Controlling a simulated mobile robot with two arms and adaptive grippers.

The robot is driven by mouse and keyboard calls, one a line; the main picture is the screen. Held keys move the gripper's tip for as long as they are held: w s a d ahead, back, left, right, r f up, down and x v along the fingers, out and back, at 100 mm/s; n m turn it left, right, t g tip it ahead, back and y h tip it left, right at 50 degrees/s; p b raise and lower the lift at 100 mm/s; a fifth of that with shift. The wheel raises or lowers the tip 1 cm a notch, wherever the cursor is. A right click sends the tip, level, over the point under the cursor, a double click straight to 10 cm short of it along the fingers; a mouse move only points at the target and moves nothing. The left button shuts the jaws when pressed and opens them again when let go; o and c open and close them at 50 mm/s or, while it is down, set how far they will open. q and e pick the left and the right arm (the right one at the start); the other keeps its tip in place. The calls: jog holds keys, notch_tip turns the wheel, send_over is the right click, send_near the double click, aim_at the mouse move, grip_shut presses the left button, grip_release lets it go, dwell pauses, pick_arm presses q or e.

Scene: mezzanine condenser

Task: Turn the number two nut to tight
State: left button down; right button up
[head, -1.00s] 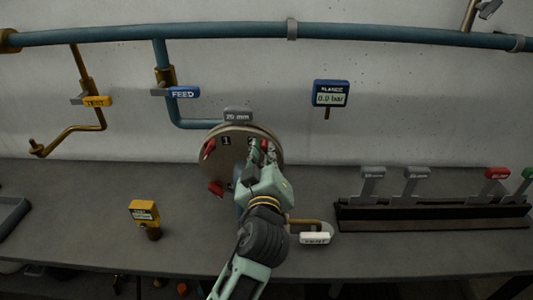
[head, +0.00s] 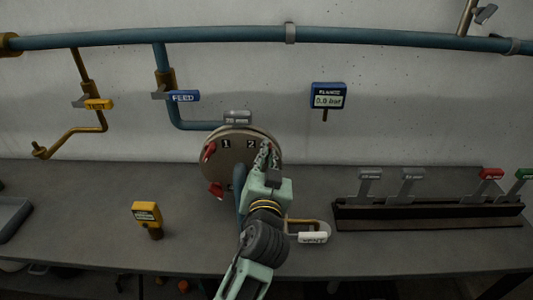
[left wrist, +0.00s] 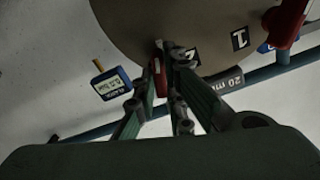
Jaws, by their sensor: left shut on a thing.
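The round flange (head: 236,160) stands above the bench with number plates 1 (head: 226,143) and 2 (head: 251,143) on its face. A red nut (head: 209,152) is left of plate 1, and another red nut (head: 216,191) is at the lower left. My left gripper (head: 268,154) is at the flange's right side, beside plate 2. In the left wrist view its fingers (left wrist: 166,82) are shut around the red number two nut (left wrist: 157,74), next to plate 2. The fingers hide most of this nut. My right gripper is not in view.
A blue gauge (head: 328,96) reading 0.0 bar hangs at the right. A rack (head: 430,216) of several tagged tools stands on the bench's right. A yellow tagged piece (head: 146,216) is left of my arm. A white-tagged vent valve (head: 312,238) is close to its right.

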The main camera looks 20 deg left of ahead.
pick_arm(q)
jog(key=shift+m+p, duration=0.35)
jog(key=shift+m, duration=0.75)
jog(key=c, duration=1.8)
grip_release()
jog(key=shift+f, duration=0.1)
